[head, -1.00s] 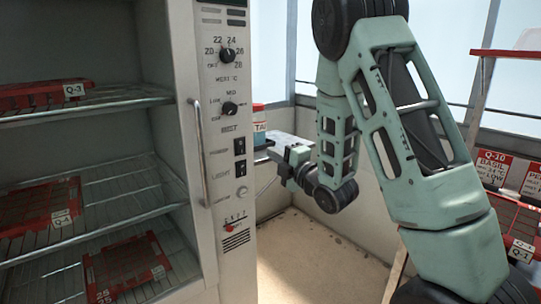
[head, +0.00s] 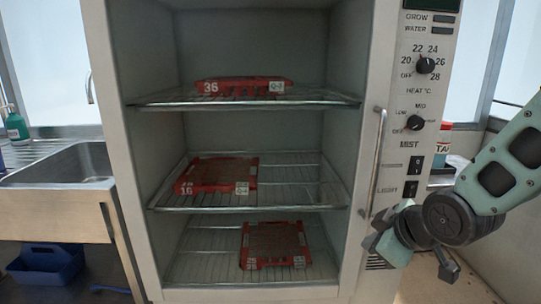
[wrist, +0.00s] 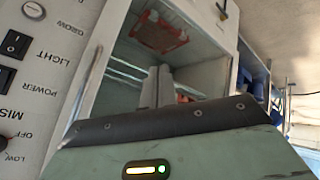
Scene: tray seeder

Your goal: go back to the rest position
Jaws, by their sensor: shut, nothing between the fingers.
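My arm comes in from the right in the head view. My gripper (head: 376,243) is at the cabinet's lower right front, in front of the control panel's bottom part. In the wrist view its two fingers (wrist: 158,86) are together and empty, with the cabinet's open inside beyond them. Three red trays sit in the open cabinet (head: 362,80): one on the top shelf (head: 246,87), one on the middle shelf (head: 222,175) and one at the bottom (head: 274,244).
The control panel (head: 420,90) has knobs and switches, and a vertical handle (head: 376,165) stands out beside it. A sink (head: 75,163) with a green bottle (head: 16,126) is at the left. A blue caddy (head: 45,262) sits below it.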

